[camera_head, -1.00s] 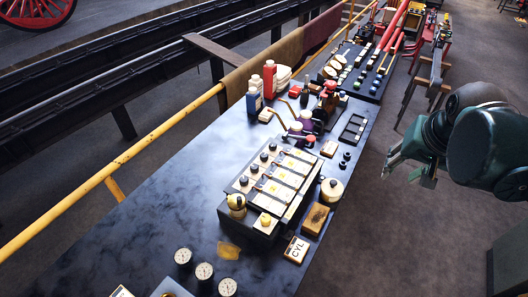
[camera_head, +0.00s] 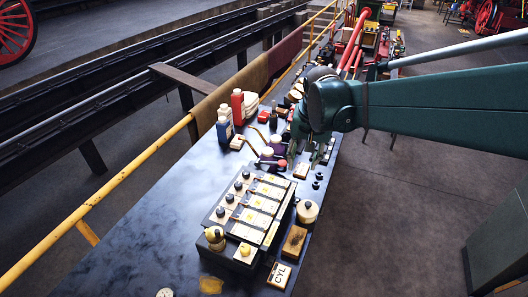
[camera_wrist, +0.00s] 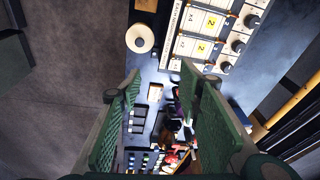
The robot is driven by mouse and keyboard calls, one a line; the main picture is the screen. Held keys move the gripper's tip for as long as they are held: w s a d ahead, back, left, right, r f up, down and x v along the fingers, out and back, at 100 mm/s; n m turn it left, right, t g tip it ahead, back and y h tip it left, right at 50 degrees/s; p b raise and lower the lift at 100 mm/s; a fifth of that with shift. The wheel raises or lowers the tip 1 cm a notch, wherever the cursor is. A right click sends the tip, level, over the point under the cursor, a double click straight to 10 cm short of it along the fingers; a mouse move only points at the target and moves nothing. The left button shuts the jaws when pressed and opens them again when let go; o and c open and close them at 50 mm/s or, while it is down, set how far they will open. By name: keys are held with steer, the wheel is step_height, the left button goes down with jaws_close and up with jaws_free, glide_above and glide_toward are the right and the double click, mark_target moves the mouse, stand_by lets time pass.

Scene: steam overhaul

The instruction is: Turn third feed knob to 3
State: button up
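The feed box (camera_head: 270,205) stands on the dark bench, a pale-topped unit with a row of black knobs (camera_head: 229,198) along its left side and numbered yellow plates beside them. In the wrist view the knobs (camera_wrist: 238,47) are at upper right. Which knob is third is not marked clearly, and the pointer settings are too small to read. My green gripper (camera_head: 318,150) hangs over the bench beyond the box's far end, apart from the knobs. In the wrist view its two fingers (camera_wrist: 161,75) are spread wide with nothing between them.
A cream round pot (camera_head: 307,211), a brown block (camera_head: 294,241) and a CYL card (camera_head: 279,274) lie right of the box. A yellow rail (camera_head: 120,182) borders the left. The bench's near left is mostly clear.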

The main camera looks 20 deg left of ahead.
steer(key=a+f+p, duration=0.2)
steer(key=a+f, duration=0.2)
steer(key=a, duration=0.8)
steer(key=n+g+h, duration=0.1)
steer(key=g, duration=0.1)
glide_above(238, 184)
step_height(238, 184, down, 7)
steer(key=shift+r+p, duration=0.1)
steer(key=shift+p, duration=0.35)
steer(key=shift+f, duration=3.9)
steer(key=c, duration=0.9)
